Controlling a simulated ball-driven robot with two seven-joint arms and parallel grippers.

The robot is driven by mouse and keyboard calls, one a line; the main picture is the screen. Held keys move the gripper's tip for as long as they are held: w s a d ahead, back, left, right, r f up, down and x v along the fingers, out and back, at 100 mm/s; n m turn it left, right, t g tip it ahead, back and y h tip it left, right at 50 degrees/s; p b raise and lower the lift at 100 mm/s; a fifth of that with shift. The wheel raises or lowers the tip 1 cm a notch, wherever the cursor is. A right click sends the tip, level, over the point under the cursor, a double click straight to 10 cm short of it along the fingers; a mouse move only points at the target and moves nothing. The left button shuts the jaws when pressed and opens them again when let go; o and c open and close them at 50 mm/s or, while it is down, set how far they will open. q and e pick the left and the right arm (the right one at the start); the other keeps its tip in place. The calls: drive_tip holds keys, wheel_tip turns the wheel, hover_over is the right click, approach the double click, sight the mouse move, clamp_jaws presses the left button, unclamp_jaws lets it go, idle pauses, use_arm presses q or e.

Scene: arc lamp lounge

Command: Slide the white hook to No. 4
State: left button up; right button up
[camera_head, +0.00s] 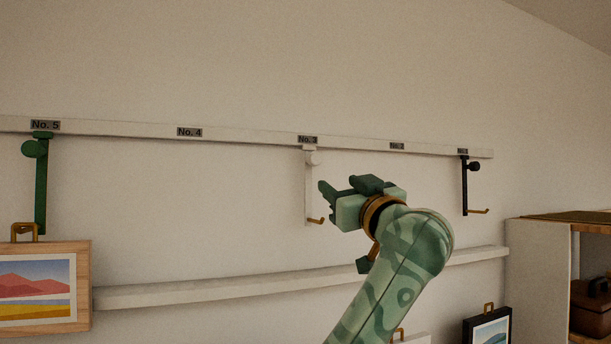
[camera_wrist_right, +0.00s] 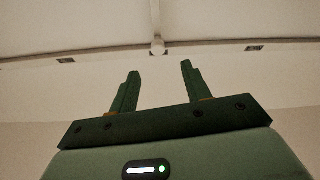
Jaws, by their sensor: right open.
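The white hook (camera_head: 308,185) hangs from the white wall rail (camera_head: 250,135) under the No. 3 label (camera_head: 307,140). It has a round knob near its top and a brass tip at its foot. The No. 4 label (camera_head: 190,132) is to its left, with bare rail below it. My right gripper (camera_head: 325,200) is open and empty, close to the right of the hook in the head view. My left gripper is out of view.
A green hook (camera_head: 41,185) hangs at No. 5 and a black hook (camera_head: 465,185) at the rail's right end. A lower white ledge (camera_head: 200,292) runs below; a shelf cabinet (camera_head: 540,260) is at right.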

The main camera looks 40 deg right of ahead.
sight(317, 158)
drive_tip(key=p+x, duration=0.2)
drive_tip(key=x, duration=0.2)
drive_tip(key=r+p+x, duration=0.1)
drive_tip(key=p+x, duration=0.1)
drive_tip(key=x, duration=0.3)
drive_tip(key=p+x, duration=0.2)
drive_tip(key=x, duration=0.3)
drive_tip(key=shift+s+d+r+p, duration=0.15)
drive_tip(key=shift+d+r+p, duration=0.15)
drive_tip(key=shift+p, duration=0.1)
drive_tip(key=shift+w+d+r, duration=0.15)
drive_tip(key=shift+w, duration=0.55)
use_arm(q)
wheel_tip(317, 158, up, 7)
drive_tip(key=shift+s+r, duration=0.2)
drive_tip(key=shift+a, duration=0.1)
use_arm(e)
clamp_jaws()
